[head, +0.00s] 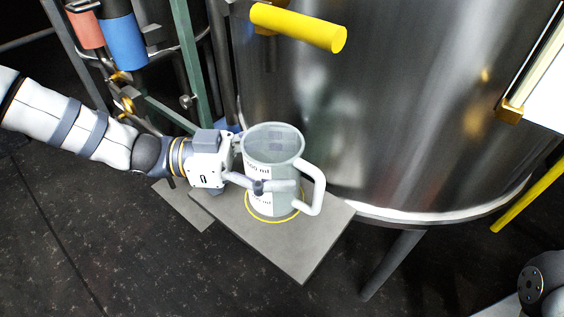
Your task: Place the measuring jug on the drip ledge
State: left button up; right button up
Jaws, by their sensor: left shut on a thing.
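The measuring jug (272,153) is a translucent, greenish-grey cup with "ml" markings and a white handle on its right side. It is upright, over the grey drip ledge (300,250). A yellow ring (254,214) on the ledge shows around the jug's base. I cannot tell whether the base touches the ledge. My left gripper (262,186) comes in from the left and is shut on the jug's body, below the rim. The far finger is partly hidden by the jug. My right gripper is not in view.
A large shiny steel tank (400,110) stands directly behind the ledge. A yellow cylindrical bar (298,27) juts out above the jug. Green posts and pipes (190,60) stand at the upper left. Dark floor lies open in front.

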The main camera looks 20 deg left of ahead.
pick_arm(q)
jog(key=shift+f, duration=0.15)
jog(key=o, duration=1.2)
